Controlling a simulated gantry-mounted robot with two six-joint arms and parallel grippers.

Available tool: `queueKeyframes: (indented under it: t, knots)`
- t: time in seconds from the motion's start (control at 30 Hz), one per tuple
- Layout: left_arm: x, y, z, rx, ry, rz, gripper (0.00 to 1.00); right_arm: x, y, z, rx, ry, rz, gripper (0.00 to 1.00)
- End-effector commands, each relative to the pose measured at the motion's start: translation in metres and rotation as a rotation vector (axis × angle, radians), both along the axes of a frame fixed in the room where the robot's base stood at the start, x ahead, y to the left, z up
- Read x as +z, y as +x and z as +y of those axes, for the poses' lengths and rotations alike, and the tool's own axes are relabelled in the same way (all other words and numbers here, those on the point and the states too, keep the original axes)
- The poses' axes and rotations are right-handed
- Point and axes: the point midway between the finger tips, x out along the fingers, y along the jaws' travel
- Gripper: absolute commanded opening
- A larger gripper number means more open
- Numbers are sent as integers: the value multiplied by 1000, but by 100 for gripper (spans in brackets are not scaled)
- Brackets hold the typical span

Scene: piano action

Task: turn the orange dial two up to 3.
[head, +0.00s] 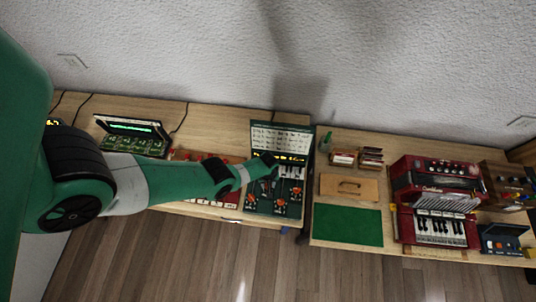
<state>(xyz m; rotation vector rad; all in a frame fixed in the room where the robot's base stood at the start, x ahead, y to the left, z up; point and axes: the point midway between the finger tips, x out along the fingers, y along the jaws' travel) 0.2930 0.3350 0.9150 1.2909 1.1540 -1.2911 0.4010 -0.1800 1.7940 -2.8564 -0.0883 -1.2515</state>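The green case (270,209) stands open on the table, its raised lid (283,138) carrying a pale sheet with rows of marks. Its panel has a dark strip with yellow characters and white keys (292,172). Orange dials sit near its front: one at the left (250,200), one in the middle (280,208) and one at the right (296,193). Their numbers and settings are too small to read. My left arm comes in from the left, and its gripper (272,178) is over the panel, behind the dials. Its fingers are too small to tell open from shut. My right gripper is not in view.
A green device with a lit screen (132,138) stands at the left. A red panel (228,200) lies partly under my arm. To the right are a wooden board (349,188), a green mat (347,224) and a red accordion (435,182). A table gap runs beside the case.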

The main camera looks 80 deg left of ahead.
Motion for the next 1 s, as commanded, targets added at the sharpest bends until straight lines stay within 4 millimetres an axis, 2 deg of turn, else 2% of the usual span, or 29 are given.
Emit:
queueKeyframes:
  t: [0.2, 0.5, 1.0]
  knots:
    - [-2, 0, 1, 196, 2, -2, 0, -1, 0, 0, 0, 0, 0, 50]
    - [-2, 0, 0, 402, 2, -2, 0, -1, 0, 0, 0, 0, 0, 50]
    - [-2, -1, 0, 506, 2, -1, 0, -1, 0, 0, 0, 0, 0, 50]
